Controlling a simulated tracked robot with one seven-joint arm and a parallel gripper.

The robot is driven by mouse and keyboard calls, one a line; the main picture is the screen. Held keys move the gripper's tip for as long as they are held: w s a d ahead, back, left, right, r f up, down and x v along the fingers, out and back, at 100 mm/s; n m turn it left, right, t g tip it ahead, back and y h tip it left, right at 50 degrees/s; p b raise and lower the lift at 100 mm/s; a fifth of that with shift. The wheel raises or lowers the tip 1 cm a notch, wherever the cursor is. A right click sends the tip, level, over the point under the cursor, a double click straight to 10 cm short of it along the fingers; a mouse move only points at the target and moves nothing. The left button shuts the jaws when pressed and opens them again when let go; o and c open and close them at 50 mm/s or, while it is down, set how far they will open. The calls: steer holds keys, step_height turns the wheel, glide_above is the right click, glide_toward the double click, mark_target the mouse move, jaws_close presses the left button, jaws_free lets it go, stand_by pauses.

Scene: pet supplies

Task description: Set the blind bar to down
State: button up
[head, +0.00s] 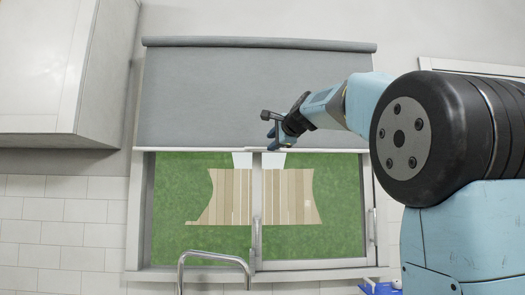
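A grey roller blind (230,95) hangs over the upper half of the window in the head view. Its thin pale bottom bar (190,149) runs level across the window at about mid-height. My arm reaches in from the right. My gripper (270,130) is in front of the lower part of the blind, just above the bar and near the middle of its width. It looks small and dark from here, so I cannot tell whether its fingers are open or touch the bar. Part of the bar may be hidden behind it.
The lower window (340,195) shows green grass and pale wooden planks (250,200) outside. A metal tap (213,258) rises in front of the sill. A white wall cabinet (45,65) is at upper left. A blue object (378,288) lies at the lower right.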

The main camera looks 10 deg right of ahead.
mark_target(262, 149)
steer(key=x, duration=0.8)
steer(key=shift+w+a, duration=0.1)
steer(key=shift+w, duration=0.15)
steer(key=shift+c, duration=0.3)
jaws_close()
